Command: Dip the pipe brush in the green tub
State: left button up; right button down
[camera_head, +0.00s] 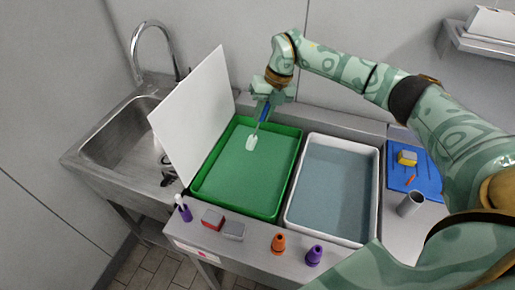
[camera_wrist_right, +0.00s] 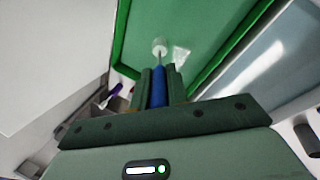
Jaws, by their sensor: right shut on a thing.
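The pipe brush (camera_head: 251,142) has a blue handle and a white head. My right gripper (camera_head: 265,98) is shut on its handle, and the brush hangs head down, slightly tilted. It is over the back part of the green tub (camera_head: 297,158), which holds green liquid. In the right wrist view, the blue handle (camera_wrist_right: 158,88) sits between the fingers (camera_wrist_right: 158,82), and the white head points at the green surface. I cannot tell whether the head touches the liquid. My left gripper is not in view.
A white board (camera_head: 196,112) leans up along the tub's left side, by a sink (camera_head: 118,140). A white tub (camera_head: 375,180) of grey-blue liquid stands right. In front are a purple holder (camera_head: 184,210), blocks (camera_head: 213,219), an orange cone (camera_head: 278,244) and a purple cone (camera_head: 314,256). A grey cup (camera_head: 410,204) is right.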

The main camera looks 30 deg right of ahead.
dwell(0.3)
notch_tip(320, 180, up, 4)
jog(key=p, duration=0.4)
jog(key=shift+r, duration=0.15)
dwell(0.5)
